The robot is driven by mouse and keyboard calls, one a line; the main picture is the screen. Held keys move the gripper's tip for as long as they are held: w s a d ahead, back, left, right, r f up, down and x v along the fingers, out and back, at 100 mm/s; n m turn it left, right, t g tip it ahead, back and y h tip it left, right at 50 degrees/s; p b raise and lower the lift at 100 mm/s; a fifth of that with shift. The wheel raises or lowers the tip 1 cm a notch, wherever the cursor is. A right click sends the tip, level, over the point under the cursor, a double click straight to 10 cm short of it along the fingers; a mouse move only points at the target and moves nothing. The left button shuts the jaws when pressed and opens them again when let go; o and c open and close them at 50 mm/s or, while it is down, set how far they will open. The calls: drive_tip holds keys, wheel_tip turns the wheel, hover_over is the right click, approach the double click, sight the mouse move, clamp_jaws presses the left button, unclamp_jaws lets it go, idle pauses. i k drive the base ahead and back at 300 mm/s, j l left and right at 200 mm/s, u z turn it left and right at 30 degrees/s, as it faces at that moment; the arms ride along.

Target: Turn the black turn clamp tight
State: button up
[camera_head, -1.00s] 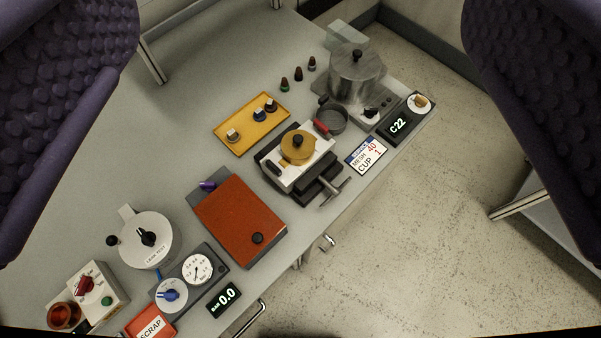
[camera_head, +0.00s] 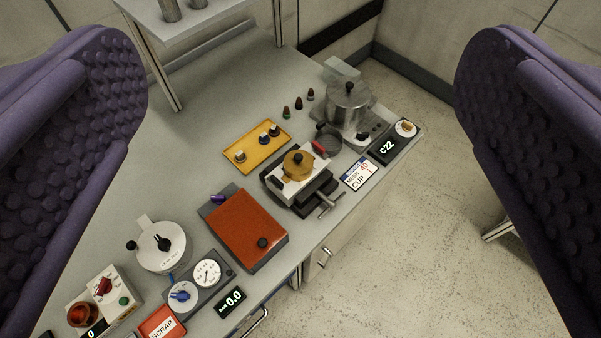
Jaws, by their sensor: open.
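My gripper (camera_head: 300,130) is open and empty, its two purple studded fingers wide apart at the left and right edges of the view. The bench lies below and beyond it, and nothing touches the fingers. A black turn clamp (camera_head: 163,243) sits on top of the round white leak test unit (camera_head: 150,256) at the lower left. A black ball knob (camera_head: 131,245) stands at that unit's left side. Another black knob (camera_head: 298,158) tops a brass round part (camera_head: 299,167) on the vise (camera_head: 318,193). I cannot tell how tight the clamp is.
An orange-red plate (camera_head: 245,230) lies mid-bench. Beside the leak test unit are a gauge panel (camera_head: 208,273), a red SCRAP label (camera_head: 160,322) and a switch box (camera_head: 117,290). A yellow tray (camera_head: 249,152) and metal pot (camera_head: 348,104) stand farther back.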

sight(272, 178)
drive_tip(key=i+u, duration=0.4)
drive_tip(key=i, duration=0.5)
